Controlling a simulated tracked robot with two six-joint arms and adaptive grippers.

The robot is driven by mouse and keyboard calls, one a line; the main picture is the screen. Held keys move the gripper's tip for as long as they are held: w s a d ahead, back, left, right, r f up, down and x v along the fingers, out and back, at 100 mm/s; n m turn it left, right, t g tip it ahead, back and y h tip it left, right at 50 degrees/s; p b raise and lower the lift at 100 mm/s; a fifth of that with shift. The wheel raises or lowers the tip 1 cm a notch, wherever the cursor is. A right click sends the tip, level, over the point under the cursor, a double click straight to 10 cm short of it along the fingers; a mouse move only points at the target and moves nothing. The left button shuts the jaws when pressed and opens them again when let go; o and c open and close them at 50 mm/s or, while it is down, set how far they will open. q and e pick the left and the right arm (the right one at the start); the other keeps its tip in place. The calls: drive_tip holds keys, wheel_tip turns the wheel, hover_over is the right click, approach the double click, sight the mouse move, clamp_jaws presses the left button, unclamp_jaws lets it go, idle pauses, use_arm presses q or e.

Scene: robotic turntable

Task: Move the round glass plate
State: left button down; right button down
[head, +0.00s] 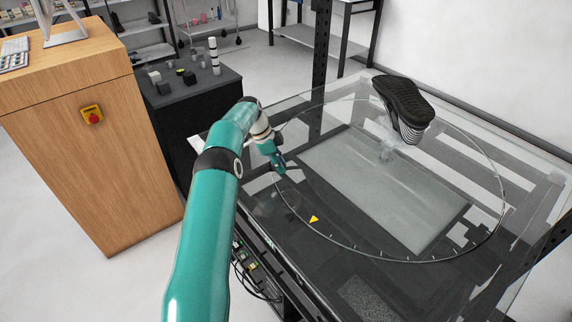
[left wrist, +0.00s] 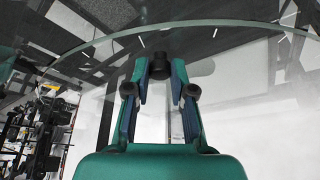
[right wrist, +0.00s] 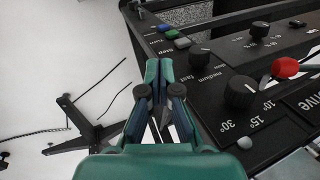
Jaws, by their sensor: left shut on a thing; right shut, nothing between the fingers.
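The round glass plate (head: 482,235) lies flat on the glass-topped table, a clear disc with a thin bright rim. A dark shoe (head: 408,108) stands tilted on a clear support on it. My left gripper (head: 280,164) is at the plate's left edge. In the left wrist view the plate's rim (left wrist: 160,24) curves past my left fingers (left wrist: 160,75), which are closed around a small black knob-like piece (left wrist: 160,66); how it joins the plate is unclear. My right gripper (right wrist: 158,68) is shut and empty beside a black control panel (right wrist: 215,85), outside the head view.
The panel carries dials (right wrist: 240,91), coloured buttons (right wrist: 166,28) and a red knob (right wrist: 286,67). A yellow triangle (head: 314,219) marks the table near the plate. A wooden cabinet (head: 120,170) with a red button (head: 92,115) stands left. A dark post (head: 321,65) rises behind.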

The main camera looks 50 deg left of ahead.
use_arm(q)
drive_tip(key=shift+w+d, duration=0.1)
drive_tip(key=shift+d, duration=0.05)
drive_tip(key=c, duration=1)
unclamp_jaws()
drive_tip(key=shift+w+f, duration=0.1)
drive_tip(key=v, duration=0.7)
drive_tip(key=shift+s+a+r, duration=0.2)
drive_tip(key=shift+s+r, duration=0.05)
